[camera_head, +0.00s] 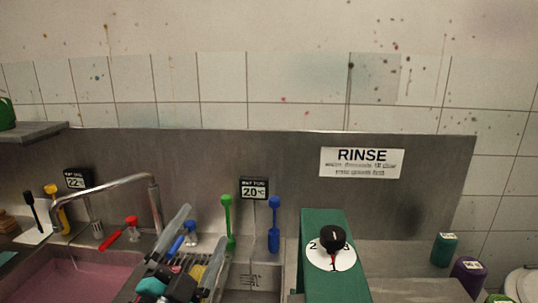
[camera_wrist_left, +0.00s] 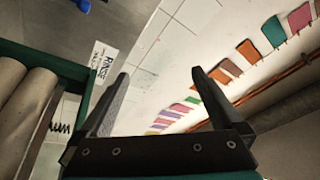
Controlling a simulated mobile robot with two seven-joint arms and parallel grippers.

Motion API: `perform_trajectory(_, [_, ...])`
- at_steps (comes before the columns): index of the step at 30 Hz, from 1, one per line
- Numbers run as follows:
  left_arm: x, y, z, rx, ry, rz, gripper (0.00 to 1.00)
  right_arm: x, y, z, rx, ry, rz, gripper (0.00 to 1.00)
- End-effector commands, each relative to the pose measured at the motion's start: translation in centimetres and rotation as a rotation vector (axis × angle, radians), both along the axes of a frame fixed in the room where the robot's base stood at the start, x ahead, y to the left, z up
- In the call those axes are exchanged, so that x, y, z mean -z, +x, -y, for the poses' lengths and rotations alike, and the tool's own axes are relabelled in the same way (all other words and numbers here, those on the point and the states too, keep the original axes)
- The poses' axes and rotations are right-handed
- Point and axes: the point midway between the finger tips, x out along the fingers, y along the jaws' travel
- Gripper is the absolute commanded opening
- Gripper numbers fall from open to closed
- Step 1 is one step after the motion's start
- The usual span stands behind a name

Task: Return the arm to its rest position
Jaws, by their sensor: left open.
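My left gripper (camera_head: 203,229) is in the lower middle of the head view, in front of the steel sink back. Its two grey fingers are spread apart and point up and away. In the left wrist view the left gripper (camera_wrist_left: 160,73) has both dark fingers wide apart with nothing between them. Beyond them are the tiled wall and a row of coloured swatches (camera_wrist_left: 230,72). My right gripper is in neither view.
A curved faucet (camera_head: 155,195) stands left of the gripper, over a basin of pink liquid (camera_head: 75,277). A green housing with a black dial knob (camera_head: 333,238) stands to the right. Pale rollers (camera_wrist_left: 30,110) in a green frame are left in the wrist view.

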Motion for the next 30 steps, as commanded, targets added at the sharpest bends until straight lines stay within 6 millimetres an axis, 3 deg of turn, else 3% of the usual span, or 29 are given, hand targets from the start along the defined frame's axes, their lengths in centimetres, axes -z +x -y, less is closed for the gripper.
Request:
perform_trajectory(3, [4.6,-0.7,-3.4,-0.154,-0.161,-0.221,1.00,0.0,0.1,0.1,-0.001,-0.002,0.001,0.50])
perform_trajectory(8, [12.1,-3.8,-6.5,-0.331,-0.327,-0.554,1.00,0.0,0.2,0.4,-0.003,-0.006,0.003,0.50])
perform_trajectory(12, [18.5,-8.8,-7.3,-0.449,-0.434,-0.869,1.00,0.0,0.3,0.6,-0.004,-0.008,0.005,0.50])
perform_trajectory(15, [22.0,-12.7,-7.0,-0.502,-0.483,-1.071,1.00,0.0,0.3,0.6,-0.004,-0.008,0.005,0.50])
perform_trajectory(19, [24.9,-17.7,-6.1,-0.542,-0.522,-1.298,1.00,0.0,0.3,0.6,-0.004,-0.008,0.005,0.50])
perform_trajectory(25, [27.3,-24.9,-4.2,-0.563,-0.550,-1.603,1.00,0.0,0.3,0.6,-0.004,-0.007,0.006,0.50])
perform_trajectory(30, [32.4,-23.5,-4.3,-0.572,-0.538,-1.602,1.00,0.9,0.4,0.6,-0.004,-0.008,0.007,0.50])
